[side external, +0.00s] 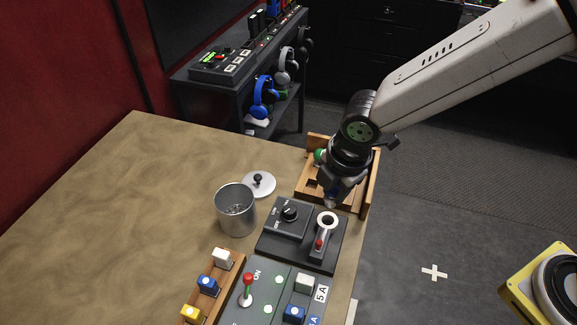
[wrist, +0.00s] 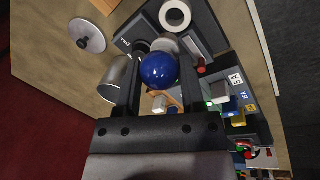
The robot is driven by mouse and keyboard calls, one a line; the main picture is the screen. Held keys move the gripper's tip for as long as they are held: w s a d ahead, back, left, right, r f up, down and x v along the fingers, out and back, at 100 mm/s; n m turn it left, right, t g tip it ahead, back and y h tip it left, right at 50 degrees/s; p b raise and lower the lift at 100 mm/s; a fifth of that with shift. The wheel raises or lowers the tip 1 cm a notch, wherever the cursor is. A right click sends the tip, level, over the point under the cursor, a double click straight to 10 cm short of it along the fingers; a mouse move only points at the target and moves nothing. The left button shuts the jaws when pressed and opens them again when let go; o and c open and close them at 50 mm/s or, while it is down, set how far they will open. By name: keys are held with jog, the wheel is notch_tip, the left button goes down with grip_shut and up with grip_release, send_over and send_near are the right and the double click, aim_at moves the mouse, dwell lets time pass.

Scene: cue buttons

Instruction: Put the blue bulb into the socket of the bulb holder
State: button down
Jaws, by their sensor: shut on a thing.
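The blue bulb (wrist: 159,70) is held between the two fingers of my gripper (wrist: 160,84), its round blue glass facing the wrist camera. In the side view my gripper (side external: 336,192) points down, with the bulb mostly hidden at its tips. The bulb holder's socket (side external: 327,221) is a white ring with a dark centre on a dark box, just in front of and below my gripper. In the wrist view the socket (wrist: 174,14) lies beyond the bulb, near the top edge. The bulb is apart from the socket.
A wooden tray (side external: 370,194) with a green bulb (side external: 320,156) lies behind my gripper. A dial box (side external: 290,214), metal can (side external: 236,210) and grey lid (side external: 259,184) stand left. A switch panel (side external: 265,290) and button rack (side external: 205,290) lie in front. The left table is clear.

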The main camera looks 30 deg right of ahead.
aim_at(331, 199)
jog(key=shift+f, duration=0.2)
jog(key=shift+f, duration=1.7)
jog(key=shift+f, duration=1.6)
dwell(3.2)
jog(key=shift+c, duration=0.6)
grip_release()
jog(key=shift+o, duration=0.3)
jog(key=shift+o, duration=0.3)
jog(key=shift+r, duration=0.15)
